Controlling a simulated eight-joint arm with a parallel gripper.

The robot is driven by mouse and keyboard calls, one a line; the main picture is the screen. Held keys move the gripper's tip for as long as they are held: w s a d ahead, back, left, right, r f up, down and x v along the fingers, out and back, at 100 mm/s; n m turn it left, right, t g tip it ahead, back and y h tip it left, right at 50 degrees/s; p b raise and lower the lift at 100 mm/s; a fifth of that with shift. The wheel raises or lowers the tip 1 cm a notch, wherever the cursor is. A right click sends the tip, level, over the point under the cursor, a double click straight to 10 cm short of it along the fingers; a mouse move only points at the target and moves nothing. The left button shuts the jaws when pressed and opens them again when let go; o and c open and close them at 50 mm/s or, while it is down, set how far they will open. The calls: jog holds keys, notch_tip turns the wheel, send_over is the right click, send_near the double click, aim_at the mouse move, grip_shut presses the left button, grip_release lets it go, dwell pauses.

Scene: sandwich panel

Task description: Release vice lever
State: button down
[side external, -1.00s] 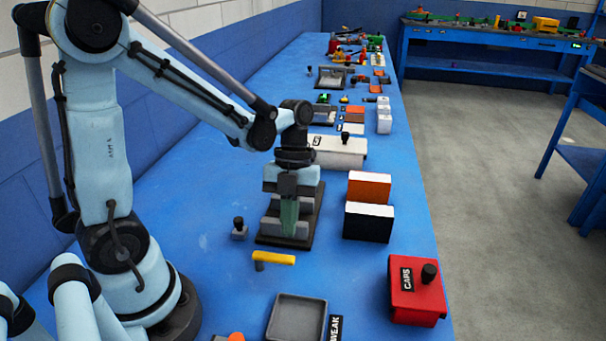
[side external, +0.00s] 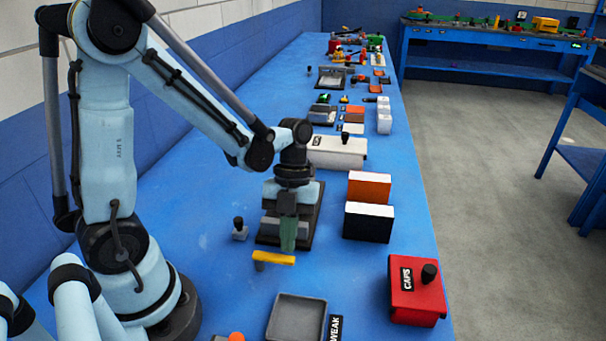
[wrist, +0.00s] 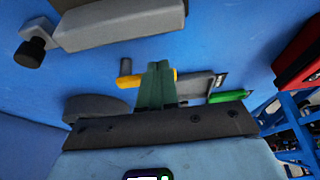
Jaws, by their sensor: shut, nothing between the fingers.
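The vice (side external: 268,238), with grey jaws on a dark base, stands mid-bench in the side view, partly hidden behind my gripper. The yellow lever (side external: 268,257) lies just in front of the vice on a short grey post. My gripper (side external: 288,246) has green fingers that are shut and empty. They point down just behind the lever's right end. In the wrist view the yellow lever (wrist: 133,82) runs behind the closed green fingers (wrist: 158,68), which hide part of it. I cannot tell whether they touch it.
A grey black-knobbed part (side external: 239,230) stands left of the vice. An orange block (side external: 369,187) and a black white-topped block (side external: 368,222) stand to its right. A grey tray (side external: 297,318) and red CAPS box (side external: 416,291) are nearer the camera.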

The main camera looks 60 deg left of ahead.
aim_at(274, 290)
jog(key=shift+s+d, duration=0.15)
jog(key=shift+d, duration=0.35)
jog(key=shift+s+d, duration=0.4)
jog(key=shift+d, duration=0.3)
jog(key=shift+s+d, duration=0.75)
jog(key=shift+s, duration=0.15)
jog(key=shift+s+d, duration=0.2)
jog(key=shift+s, duration=0.4)
jog(key=shift+s+d, duration=0.2)
jog(key=shift+s, duration=0.35)
jog(key=shift+s+m+y, duration=0.4)
jog(key=shift+s+m, duration=0.1)
jog(key=shift+m, duration=0.6)
jog(key=shift+a, duration=0.15)
